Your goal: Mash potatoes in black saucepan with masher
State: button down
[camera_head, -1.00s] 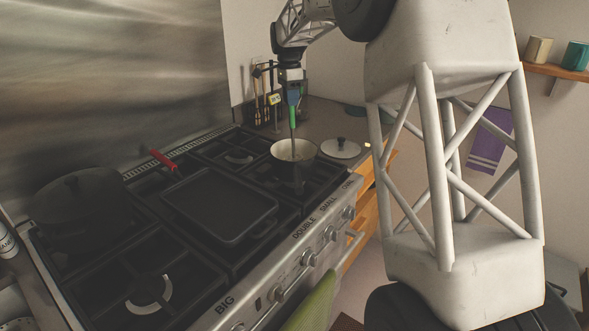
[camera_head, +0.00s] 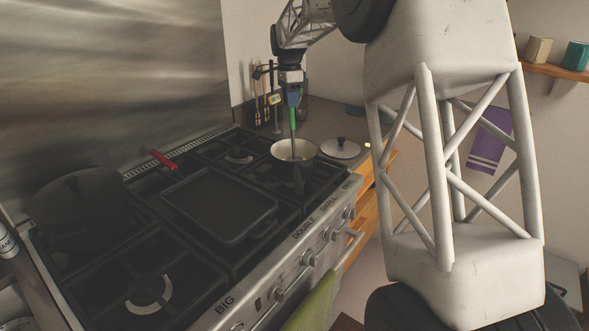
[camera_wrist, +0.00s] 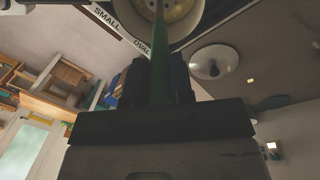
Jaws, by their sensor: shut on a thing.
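The black saucepan (camera_head: 283,159) stands on the far right burner of the stove, its pale inside partly visible. The masher (camera_head: 292,128) has a green handle and a metal shaft, and it stands upright with its lower end inside the saucepan. My gripper (camera_head: 292,90) is shut on the green handle above the pan. In the wrist view the green handle (camera_wrist: 161,72) runs up between the fingers toward the pan. Yellowish potatoes (camera_wrist: 178,10) show in the pan at the top edge there. The masher's head is mostly hidden in the pan.
A pale lid (camera_head: 341,149) lies on the counter right of the pan. A large dark lidded pot (camera_head: 75,205) is at the left. Utensils (camera_head: 268,97) hang behind the saucepan.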

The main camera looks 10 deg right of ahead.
jog(key=shift+f, duration=1.5)
jog(key=shift+r, duration=0.1)
jog(key=shift+r, duration=1.95)
jog(key=shift+f, duration=2)
